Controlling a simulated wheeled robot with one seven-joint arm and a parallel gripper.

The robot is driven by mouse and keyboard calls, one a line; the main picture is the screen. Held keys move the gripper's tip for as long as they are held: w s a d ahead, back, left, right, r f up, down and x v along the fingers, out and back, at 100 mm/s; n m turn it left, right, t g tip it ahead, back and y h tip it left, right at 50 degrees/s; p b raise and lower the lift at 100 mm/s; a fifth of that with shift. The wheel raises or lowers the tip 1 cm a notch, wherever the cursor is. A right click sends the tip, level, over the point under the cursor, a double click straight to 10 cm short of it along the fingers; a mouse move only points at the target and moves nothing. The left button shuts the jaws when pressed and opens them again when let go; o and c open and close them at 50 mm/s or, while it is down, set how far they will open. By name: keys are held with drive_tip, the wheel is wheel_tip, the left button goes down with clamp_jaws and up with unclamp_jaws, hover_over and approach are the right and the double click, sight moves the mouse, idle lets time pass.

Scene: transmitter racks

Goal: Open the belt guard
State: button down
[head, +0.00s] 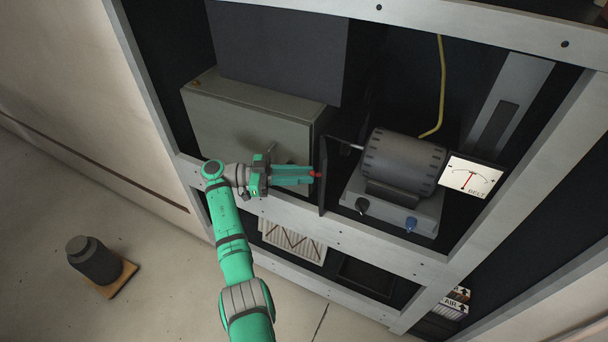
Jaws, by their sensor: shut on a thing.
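The belt guard (323,192) is a thin dark panel seen nearly edge-on, standing out from the rack between a grey-green box and the motor. The motor (402,163) is grey and ribbed, with a thin shaft pointing left towards the guard. The belt itself cannot be made out.
The grey-green box (250,125) is close behind my gripper. A rack rail (300,214) runs just below it. A gauge marked BELT (472,177) and two knobs, black (362,205) and blue (410,224), are on the right. A dark weight (93,258) stands on the floor at left.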

drive_tip(key=shift+s+a+f, duration=0.1)
drive_tip(key=shift+f, duration=0.1)
drive_tip(key=c, duration=1.6)
unclamp_jaws()
drive_tip(key=shift+a, duration=0.1)
drive_tip(key=shift+o, duration=0.2)
drive_tip(key=shift+r, duration=0.1)
drive_tip(key=a, duration=1)
drive_tip(key=shift+w+a, duration=0.25)
drive_tip(key=shift+a, duration=0.15)
